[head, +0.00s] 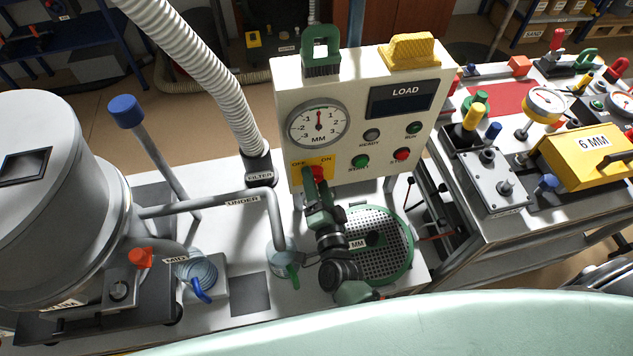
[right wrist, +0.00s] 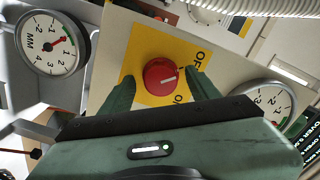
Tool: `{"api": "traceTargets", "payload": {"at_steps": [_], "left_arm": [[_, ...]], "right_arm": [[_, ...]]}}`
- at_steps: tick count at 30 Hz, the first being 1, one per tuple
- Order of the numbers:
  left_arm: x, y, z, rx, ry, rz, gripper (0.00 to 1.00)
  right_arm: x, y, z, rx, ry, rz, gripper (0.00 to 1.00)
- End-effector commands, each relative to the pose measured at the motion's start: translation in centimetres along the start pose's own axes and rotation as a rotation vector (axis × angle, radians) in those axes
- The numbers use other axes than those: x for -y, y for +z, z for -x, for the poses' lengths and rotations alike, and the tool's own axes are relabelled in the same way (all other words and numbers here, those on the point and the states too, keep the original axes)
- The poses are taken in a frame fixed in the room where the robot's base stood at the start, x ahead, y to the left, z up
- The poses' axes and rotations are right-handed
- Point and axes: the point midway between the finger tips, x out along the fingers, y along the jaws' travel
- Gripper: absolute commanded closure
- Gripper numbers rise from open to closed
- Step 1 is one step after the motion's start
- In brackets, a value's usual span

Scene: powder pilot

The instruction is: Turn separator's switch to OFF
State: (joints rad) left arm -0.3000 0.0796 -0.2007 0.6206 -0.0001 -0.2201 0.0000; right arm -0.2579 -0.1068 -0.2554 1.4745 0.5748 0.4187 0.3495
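The red round switch (head: 318,174) sits on a yellow OFF/ON plate (head: 299,173) at the lower left of a white panel (head: 350,105). In the right wrist view the red knob (right wrist: 162,77) carries a white mark pointing right in the picture, between the OFF and ON lettering and nearer OFF. My right gripper (head: 313,184) is at the switch and hides part of it in the head view. In the right wrist view its green fingers (right wrist: 160,82) stand open on either side of the knob, with small gaps visible. My left gripper is not in view.
The panel also has a dial gauge (head: 318,126), a LOAD display (head: 401,96) and buttons. A perforated round sieve (head: 385,262) lies below. A ribbed hose (head: 205,70) and a grey pipe (head: 205,205) stand to the left. A second bench (head: 530,225) is at right.

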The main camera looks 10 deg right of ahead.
Motion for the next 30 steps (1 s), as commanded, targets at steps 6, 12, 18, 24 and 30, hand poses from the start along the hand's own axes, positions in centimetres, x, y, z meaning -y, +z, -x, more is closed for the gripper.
{"api": "traceTargets", "payload": {"at_steps": [6, 12, 18, 24, 30], "left_arm": [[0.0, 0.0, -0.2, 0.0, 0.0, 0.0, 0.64], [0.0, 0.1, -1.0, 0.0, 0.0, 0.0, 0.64], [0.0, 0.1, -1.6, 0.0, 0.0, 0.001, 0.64], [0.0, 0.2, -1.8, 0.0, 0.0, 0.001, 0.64], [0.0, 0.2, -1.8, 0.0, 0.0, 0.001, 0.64]], "right_arm": [[-0.1, 0.0, 0.5, 0.0, 0.0, -0.001, 0.39], [-0.3, 0.1, 3.7, 0.001, 0.001, 0.0, 0.39], [-0.2, 0.1, 6.7, 0.001, 0.001, 0.0, 0.39], [0.0, 0.0, 7.8, -0.001, -0.001, 0.0, 0.39], [0.0, 0.0, 7.8, -0.001, -0.001, 0.0, 0.39]]}}
